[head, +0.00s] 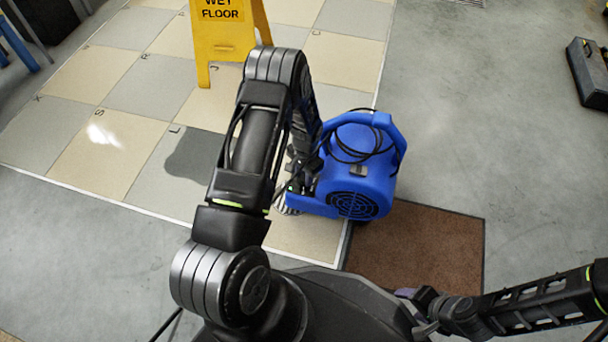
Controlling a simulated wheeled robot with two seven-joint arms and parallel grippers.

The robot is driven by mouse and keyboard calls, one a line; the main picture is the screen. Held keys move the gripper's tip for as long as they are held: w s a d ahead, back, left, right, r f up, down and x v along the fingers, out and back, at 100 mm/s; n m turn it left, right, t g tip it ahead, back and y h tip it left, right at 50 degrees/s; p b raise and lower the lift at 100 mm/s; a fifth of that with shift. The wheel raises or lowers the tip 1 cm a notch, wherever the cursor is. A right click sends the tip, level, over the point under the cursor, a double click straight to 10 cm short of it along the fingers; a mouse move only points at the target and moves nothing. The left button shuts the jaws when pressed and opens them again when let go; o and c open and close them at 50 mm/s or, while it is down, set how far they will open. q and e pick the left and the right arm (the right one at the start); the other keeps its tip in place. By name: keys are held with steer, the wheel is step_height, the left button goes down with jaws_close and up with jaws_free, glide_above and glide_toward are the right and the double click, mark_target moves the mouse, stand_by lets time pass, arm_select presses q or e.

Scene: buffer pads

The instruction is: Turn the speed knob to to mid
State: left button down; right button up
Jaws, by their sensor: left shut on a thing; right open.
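The blue blower (365,150) stands at the edge of the tiled floor, with a round dark grille low on its front and a black cable looped over its top. My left arm reaches forward, and my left gripper (306,180) is at the blower's left side, shut on a small part there that I take to be the speed knob. The knob itself is hidden behind the gripper and arm, so its setting cannot be read. My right gripper (424,312) is open and empty at the lower right, well apart from the blower.
A yellow wet floor sign (222,45) stands on the tiles behind the blower. A dark wet patch (196,156) lies left of my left arm. A brown mat (425,246) lies right of the blower. A dark case (591,72) is at far right. Grey floor between is clear.

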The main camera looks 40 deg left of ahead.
mark_target(303, 179)
arm_select(q)
steer(key=m, duration=0.4)
steer(key=shift+m, duration=0.4)
steer(key=m, duration=0.4)
steer(key=shift+m, duration=0.3)
steer(key=c, duration=1.1)
jaws_free()
steer(key=shift+o, duration=0.2)
steer(key=shift+r, duration=0.1)
steer(key=r+p, duration=0.1)
steer(key=r, duration=0.2)
steer(key=r+p, duration=0.2)
steer(key=r, duration=0.2)
steer(key=shift+s+r, duration=0.2)
steer(key=shift+r, duration=0.1)
